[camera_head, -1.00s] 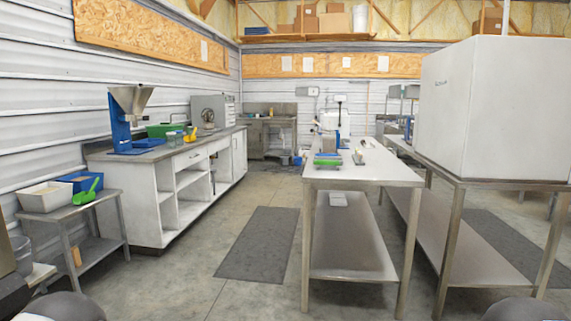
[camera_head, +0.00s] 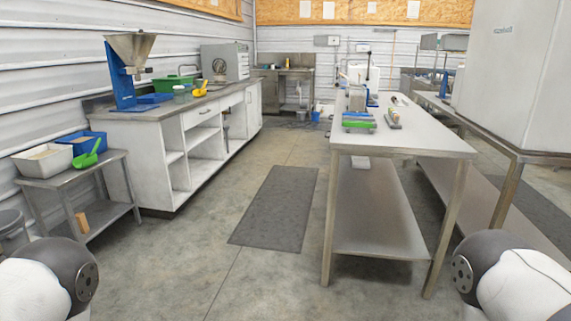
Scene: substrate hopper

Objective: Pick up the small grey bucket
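A grey bucket (camera_head: 12,228) shows at the left edge of the head view, low beside the small metal side table. It is partly cut off by the picture edge, so I cannot see all of it or what is in it. Neither of my grippers is in view.
The side table (camera_head: 118,158) holds a white bin (camera_head: 42,166), a blue bin (camera_head: 90,141) and a green scoop (camera_head: 86,160). A white cabinet with a hopper (camera_head: 130,48) stands behind it. A steel table (camera_head: 390,146) stands right. The floor mat (camera_head: 277,208) lies between on clear floor.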

